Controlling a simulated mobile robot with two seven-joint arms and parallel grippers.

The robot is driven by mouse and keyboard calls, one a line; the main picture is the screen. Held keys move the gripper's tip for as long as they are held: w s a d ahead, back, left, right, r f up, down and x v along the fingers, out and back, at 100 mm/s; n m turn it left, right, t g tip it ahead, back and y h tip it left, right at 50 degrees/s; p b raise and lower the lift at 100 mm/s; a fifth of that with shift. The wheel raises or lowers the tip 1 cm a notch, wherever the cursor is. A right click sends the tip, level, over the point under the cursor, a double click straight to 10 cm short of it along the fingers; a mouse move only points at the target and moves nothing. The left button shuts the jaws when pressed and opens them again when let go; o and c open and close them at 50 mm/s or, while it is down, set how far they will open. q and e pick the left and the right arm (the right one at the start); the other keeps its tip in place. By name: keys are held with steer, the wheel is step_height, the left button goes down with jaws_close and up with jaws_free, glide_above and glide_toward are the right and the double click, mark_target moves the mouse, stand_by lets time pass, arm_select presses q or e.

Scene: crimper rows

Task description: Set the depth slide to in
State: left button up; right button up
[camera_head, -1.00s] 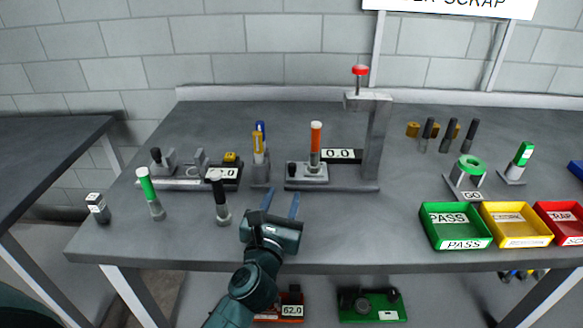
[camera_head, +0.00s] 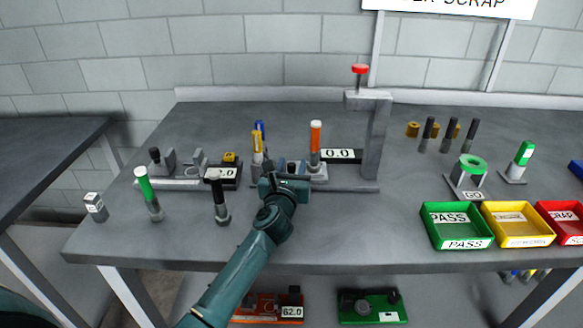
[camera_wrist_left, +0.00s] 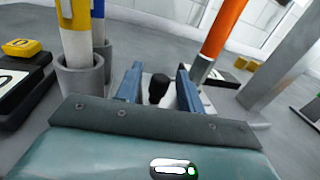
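The depth slide appears to be the small block with a black knob (camera_wrist_left: 158,88) on the base of the depth stand (camera_head: 345,187). In the left wrist view the knob stands between the two blue fingers of my left gripper (camera_wrist_left: 158,85), with gaps on both sides. The gripper is open. In the head view my left gripper (camera_head: 287,172) covers the left part of the stand base. An orange marker (camera_head: 315,142) stands upright on the stand, just right of the gripper; it also shows in the left wrist view (camera_wrist_left: 222,30). My right gripper is not in view.
A cup with yellow and blue markers (camera_wrist_left: 82,72) stands close left of the gripper. The stand's grey column (camera_head: 374,135) rises at right, beside a 0.0 display (camera_head: 341,155). A black-topped tool (camera_head: 218,197) stands to the left. The front table middle is clear.

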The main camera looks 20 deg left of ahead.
arm_select(q)
steer(key=shift+w, duration=0.2)
jaws_close()
stand_by(0.3)
